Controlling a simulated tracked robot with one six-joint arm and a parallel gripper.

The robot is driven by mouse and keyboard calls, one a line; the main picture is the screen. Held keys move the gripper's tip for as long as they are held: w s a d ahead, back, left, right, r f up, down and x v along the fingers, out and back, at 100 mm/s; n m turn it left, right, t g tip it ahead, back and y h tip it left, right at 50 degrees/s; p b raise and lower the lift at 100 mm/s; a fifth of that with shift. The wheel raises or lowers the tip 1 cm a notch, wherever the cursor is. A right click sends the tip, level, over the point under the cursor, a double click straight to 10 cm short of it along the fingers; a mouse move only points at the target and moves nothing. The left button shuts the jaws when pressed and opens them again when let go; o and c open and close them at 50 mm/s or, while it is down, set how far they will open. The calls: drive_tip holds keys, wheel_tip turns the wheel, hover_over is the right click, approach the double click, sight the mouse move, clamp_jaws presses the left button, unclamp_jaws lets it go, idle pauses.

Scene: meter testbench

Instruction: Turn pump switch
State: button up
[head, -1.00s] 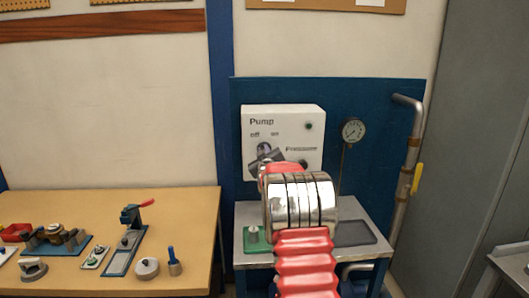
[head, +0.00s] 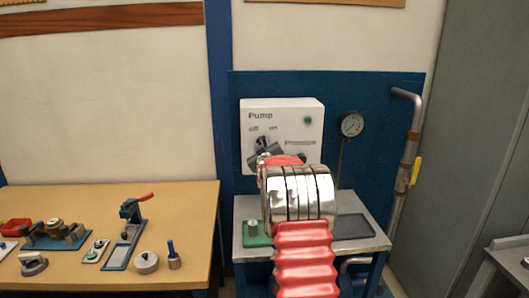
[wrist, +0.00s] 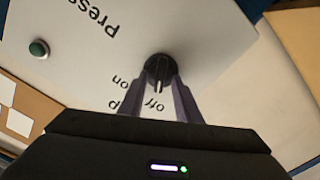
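The pump switch is a dark round knob (wrist: 158,66) with a white pointer mark, on the white Pump box (head: 308,110). In the wrist view the box appears upside down, and the pointer faces the "off" label (wrist: 153,103); the "on" label (wrist: 118,80) is to its left. My gripper (wrist: 160,84) has its two fingers apart, one on each side of the knob's front. I cannot tell whether they touch it. In the head view my gripper (head: 264,146) is in front of the box's lower left and mostly hides the knob.
A green button (head: 308,120) and a Pressure control (head: 302,157) are on the box's right side. A round gauge (head: 351,124) and a pipe with a yellow handle (head: 416,170) stand to the right. A wooden table (head: 180,205) with several parts is at left.

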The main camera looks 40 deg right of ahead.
drive_tip(key=v, duration=1.3)
drive_tip(key=shift+s+a, duration=0.25)
idle(0.4)
